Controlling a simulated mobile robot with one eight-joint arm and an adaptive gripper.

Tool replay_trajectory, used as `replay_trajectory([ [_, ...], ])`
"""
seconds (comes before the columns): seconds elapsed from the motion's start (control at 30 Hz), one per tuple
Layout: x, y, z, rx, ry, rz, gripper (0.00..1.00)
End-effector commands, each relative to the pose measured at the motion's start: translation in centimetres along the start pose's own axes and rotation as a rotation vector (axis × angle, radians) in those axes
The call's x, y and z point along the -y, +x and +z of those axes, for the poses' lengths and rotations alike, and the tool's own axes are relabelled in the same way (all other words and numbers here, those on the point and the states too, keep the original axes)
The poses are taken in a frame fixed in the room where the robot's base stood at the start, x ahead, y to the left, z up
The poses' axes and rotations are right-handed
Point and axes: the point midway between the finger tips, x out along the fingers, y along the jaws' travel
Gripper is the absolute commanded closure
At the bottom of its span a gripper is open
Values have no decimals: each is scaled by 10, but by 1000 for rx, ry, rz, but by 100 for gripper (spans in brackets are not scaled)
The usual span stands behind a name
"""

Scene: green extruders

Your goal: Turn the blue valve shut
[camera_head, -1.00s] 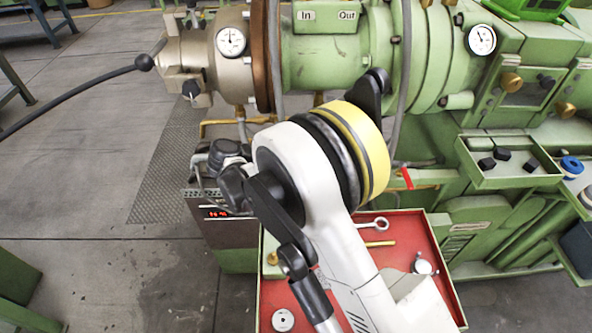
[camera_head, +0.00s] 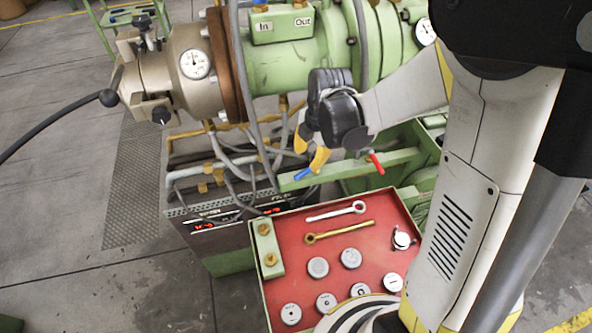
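The blue valve (camera_head: 303,174) shows as a small blue lever at the left end of a green horizontal bar (camera_head: 345,168). My gripper (camera_head: 309,157) has yellow fingers and reaches down just above the blue lever. The two fingertips are apart with nothing visible between them, and the right fingertip is very near the lever. I cannot tell whether it touches. A red lever (camera_head: 376,163) sits further right on the same bar.
A red tray (camera_head: 290,238) with wrenches and several round caps stands below the bar. A dark control box (camera_head: 215,225) with red digits is left of it. Pipes and hoses crowd behind my gripper. The large green extruder barrel (camera_head: 300,50) is above.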

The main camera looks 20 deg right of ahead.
Motion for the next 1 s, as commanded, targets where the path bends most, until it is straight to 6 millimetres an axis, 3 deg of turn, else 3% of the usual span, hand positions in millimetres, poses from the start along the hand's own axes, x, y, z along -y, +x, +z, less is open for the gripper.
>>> replay_trajectory([
  [0.03,1,14,0,0,-1,0,63],
  [0.2,0,50,0,1,0,-1,63],
  [0.4,0,78,0,1,0,-2,63],
  [0.83,0,86,0,2,0,-2,64],
  [0.93,0,86,0,1,0,-2,95],
  [1.0,0,86,0,2,0,-2,100],
])
